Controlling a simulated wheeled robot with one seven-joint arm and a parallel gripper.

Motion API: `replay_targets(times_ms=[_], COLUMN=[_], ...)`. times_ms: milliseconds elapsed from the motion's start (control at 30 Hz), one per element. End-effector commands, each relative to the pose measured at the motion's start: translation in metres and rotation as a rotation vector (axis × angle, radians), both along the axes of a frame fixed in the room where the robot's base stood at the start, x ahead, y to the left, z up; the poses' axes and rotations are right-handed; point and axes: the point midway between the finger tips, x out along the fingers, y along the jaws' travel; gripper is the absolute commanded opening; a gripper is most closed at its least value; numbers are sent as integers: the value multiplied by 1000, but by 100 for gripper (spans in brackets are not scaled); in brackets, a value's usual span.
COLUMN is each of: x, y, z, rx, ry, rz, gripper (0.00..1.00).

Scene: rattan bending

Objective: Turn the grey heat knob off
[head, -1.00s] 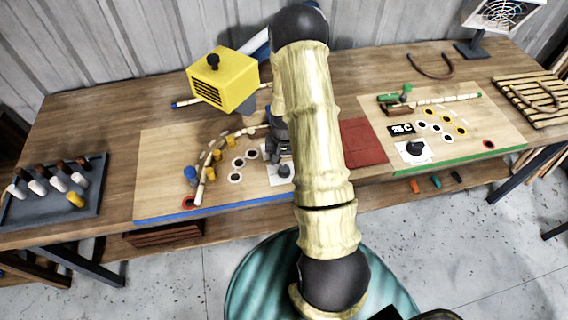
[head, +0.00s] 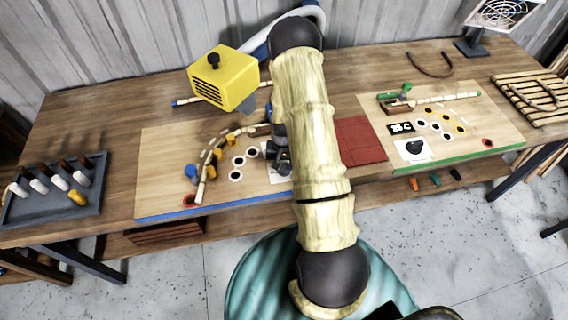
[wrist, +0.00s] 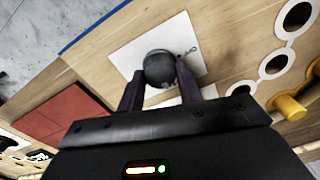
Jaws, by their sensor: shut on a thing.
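The heat knob (wrist: 158,66) is round and dark grey and sits on a white card (wrist: 122,57) on the left board. In the wrist view it is between my two finger tips. My gripper (wrist: 160,76) is shut on the knob, with one finger on either side. In the head view my gripper (head: 279,160) is low over the card at the right part of the blue-edged board and mostly hides the knob. A small mark is on the card beside the knob.
A yellow box-shaped heater (head: 222,80) stands behind the board. Yellow pegs (wrist: 290,106) and white rings (wrist: 277,64) lie close to my gripper. A red mat (head: 360,140) is to the right. Another dark knob (head: 415,147) sits on the green-edged board.

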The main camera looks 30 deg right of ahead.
Motion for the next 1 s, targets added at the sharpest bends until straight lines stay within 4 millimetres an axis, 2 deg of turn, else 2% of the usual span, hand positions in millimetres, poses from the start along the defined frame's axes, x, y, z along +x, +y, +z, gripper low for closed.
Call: replay_targets(times_ms=[233,467,1000], x=[0,0,0], y=[0,0,0], z=[0,-1,-1], rx=[0,1,0], ry=[0,0,0], rz=[33,136,603], gripper=[12,12,12])
